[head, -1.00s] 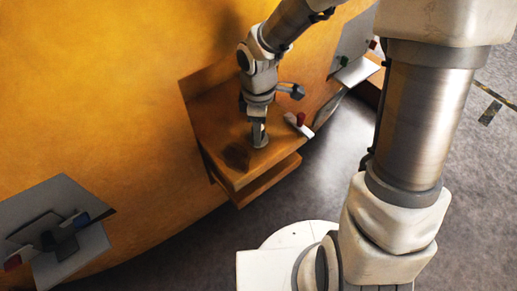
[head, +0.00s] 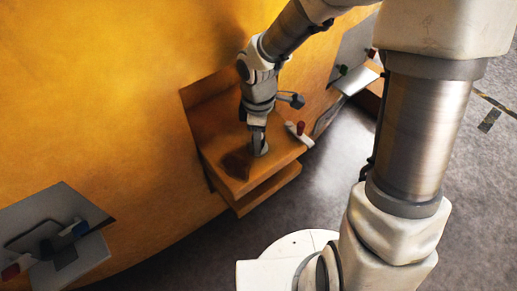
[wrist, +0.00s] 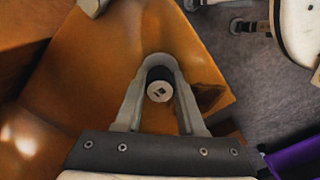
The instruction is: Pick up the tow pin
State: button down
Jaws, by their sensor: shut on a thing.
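The tow pin (wrist: 159,91), a short dark cylinder with a pale round end bearing a dark mark, stands between my gripper's fingers in the wrist view. My gripper (wrist: 160,75) is shut on it, one grey finger on each side. In the head view my gripper (head: 260,149) points down at the upper orange-brown step (head: 232,172) on the yellow casting. The pin cannot be made out there, hidden by the fingers. I cannot tell whether it is clear of the step.
A white plate with a red knob (head: 300,127) is at the step's right edge. A grey bracket (head: 40,215) is on the casting at lower left, and another grey panel with a white ledge (head: 358,78) is at upper right. Grey floor lies to the right.

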jog(key=shift+r, duration=0.15)
notch_tip(320, 180, up, 28)
jog(key=p, duration=1)
jog(key=shift+p, duration=0.3)
jog(key=shift+w, duration=0.1)
